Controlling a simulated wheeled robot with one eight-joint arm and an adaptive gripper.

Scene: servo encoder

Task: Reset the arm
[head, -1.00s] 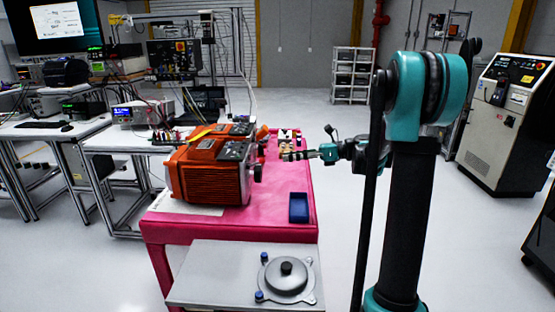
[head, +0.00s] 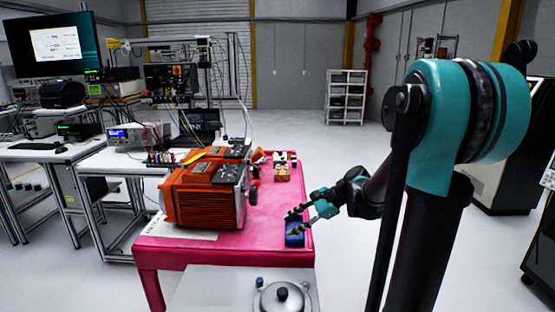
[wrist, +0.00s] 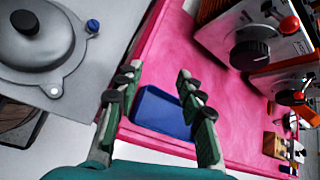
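My gripper (head: 300,213) is above the right edge of the pink table, over the blue tray (head: 294,239). The blue tray also shows there between and below the fingers (wrist: 163,112). The part of the tray that shows is empty, and nothing is held. My arm comes in from the right in the head view.
An orange servo unit (head: 205,193) stands on the pink table (head: 270,205). Small parts (head: 284,166) lie at its far end. A grey plate with a round lidded fixture (head: 283,300) is in front. Workbenches with instruments are on the left.

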